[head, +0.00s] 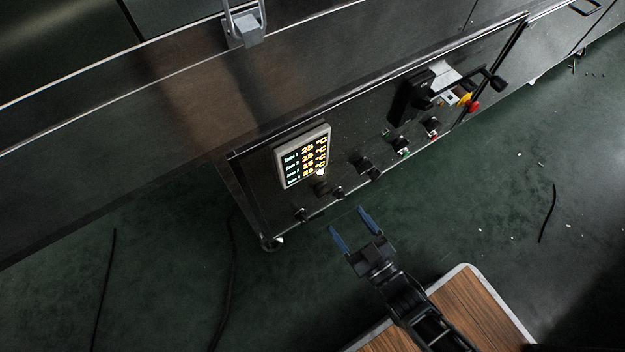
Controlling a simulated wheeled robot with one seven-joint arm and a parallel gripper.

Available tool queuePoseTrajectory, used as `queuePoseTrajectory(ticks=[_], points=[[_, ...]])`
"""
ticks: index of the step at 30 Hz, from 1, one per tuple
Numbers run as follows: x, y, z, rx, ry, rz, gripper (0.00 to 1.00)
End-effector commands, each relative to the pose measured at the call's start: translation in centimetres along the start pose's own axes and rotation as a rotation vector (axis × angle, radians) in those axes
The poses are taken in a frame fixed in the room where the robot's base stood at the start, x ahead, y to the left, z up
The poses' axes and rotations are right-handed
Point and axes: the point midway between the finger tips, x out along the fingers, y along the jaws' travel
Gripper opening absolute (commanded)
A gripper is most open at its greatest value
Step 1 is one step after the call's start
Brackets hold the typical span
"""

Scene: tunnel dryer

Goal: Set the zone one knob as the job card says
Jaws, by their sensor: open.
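The dryer's control panel (262,188) slants across the middle of the head view. Its display (303,158) is lit and shows several zone rows, each reading about 25 °C. Several small dark knobs sit below and right of the display, among them one at the lower left (301,214) and one farther right (361,164). Their labels and pointer settings are too small to read, so I cannot tell which is zone one. No readable job card shows. My gripper (350,229) is open and empty, its blue fingertips apart from the panel, below the knobs.
A black box (411,98) and red and yellow controls (468,101) are at the panel's right, beside a black-knobbed lever (498,83). A wood-topped surface (475,305) lies under my arm. Dark strips lie on the green floor (160,270). A latch (243,27) is above.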

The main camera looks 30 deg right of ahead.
Motion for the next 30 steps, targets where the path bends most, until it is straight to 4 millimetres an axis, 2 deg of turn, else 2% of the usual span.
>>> queuePoseTrajectory(ticks=[5,18,23,30], points=[[1.2,0.0,0.3,-0.003,0.006,0.000,0.73],[7.3,0.0,0.3,-0.002,0.005,0.000,0.73],[8.1,0.0,0.2,-0.002,0.003,0.000,0.73],[8.2,0.0,0.2,-0.002,0.003,-0.001,0.73]])
